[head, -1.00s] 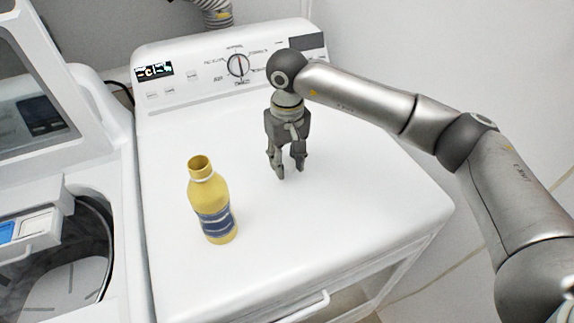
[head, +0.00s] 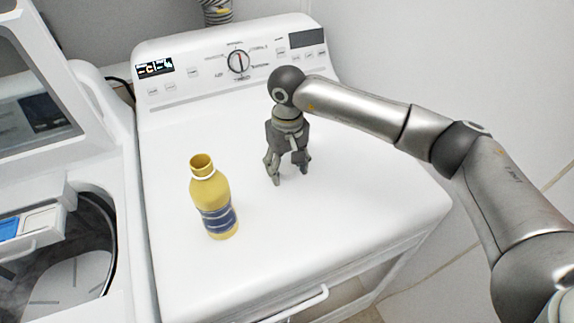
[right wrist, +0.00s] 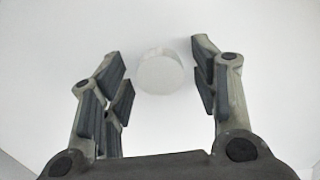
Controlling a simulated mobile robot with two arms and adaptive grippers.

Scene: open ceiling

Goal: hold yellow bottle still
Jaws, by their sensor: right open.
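The yellow bottle (head: 212,194) with a blue label stands upright on the white machine top, its mouth open and uncapped. My right gripper (head: 288,174) points down to the right of the bottle, apart from it, with its fingers open. In the right wrist view my right gripper (right wrist: 160,80) has its fingers spread on both sides of a small white round object (right wrist: 159,72), which looks like a cap on the white surface. The gripper hides that object in the head view. My left gripper is not in view, and nothing touches the bottle.
The white machine's top (head: 330,220) is clear around the bottle and to the right. Its control panel (head: 235,65) with a dial rises at the back. An open washer (head: 75,245) stands on the left. A wall is close on the right.

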